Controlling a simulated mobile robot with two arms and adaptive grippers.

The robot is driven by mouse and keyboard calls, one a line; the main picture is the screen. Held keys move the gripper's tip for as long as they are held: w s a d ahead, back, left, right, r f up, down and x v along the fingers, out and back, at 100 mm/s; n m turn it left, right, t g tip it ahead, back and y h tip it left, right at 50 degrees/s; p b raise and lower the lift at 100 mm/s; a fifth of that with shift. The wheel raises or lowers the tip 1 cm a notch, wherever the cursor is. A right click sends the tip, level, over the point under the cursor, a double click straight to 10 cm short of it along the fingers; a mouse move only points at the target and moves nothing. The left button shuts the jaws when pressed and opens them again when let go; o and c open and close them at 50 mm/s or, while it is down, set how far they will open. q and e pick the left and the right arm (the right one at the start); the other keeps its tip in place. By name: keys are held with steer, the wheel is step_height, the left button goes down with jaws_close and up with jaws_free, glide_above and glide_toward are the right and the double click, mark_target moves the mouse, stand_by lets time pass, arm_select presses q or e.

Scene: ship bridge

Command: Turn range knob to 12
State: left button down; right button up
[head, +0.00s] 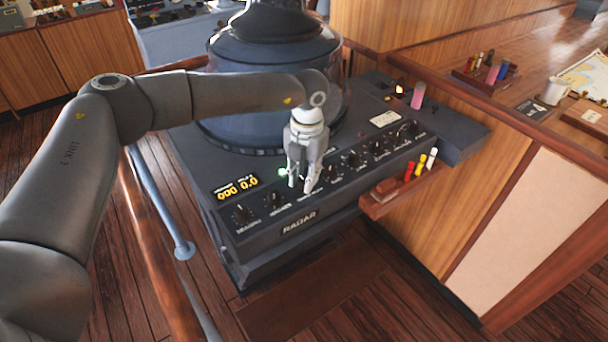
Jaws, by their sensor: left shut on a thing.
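The dark grey radar console (350,211) stands in the middle of the head view, with a row of black knobs along its sloped front panel. My left gripper (300,186) points down over this row. It is shut on one knob, the third from the left, which its fingers mostly hide. I cannot read the small labels, so I cannot tell if this is the range knob or what value it points to. Two knobs sit left of the gripper, and several others (352,157) run off to the right. My right gripper is not in view.
A lit yellow digital display (237,188) sits left of the gripper. A large round radar hood (272,75) rises behind it. A pink cylinder (418,95) stands at the console's right end. A small wooden holder (388,194) with colored markers juts out at the right.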

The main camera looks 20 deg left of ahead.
arm_select(q)
steer(key=shift+f+m+b, duration=0.15)
steer(key=shift+m+b, duration=0.4)
steer(key=shift+m, duration=0.05)
steer(key=m+b, duration=0.2)
steer(key=m, duration=0.1)
steer(key=shift+b, duration=0.3)
steer(key=m+b, duration=0.1)
steer(key=m, duration=0.2)
steer(key=shift+b, duration=0.4)
steer(key=shift+m+b, duration=0.45)
steer(key=shift+m, duration=0.35)
steer(key=shift+r, duration=0.2)
steer(key=c, duration=1.2)
jaws_free()
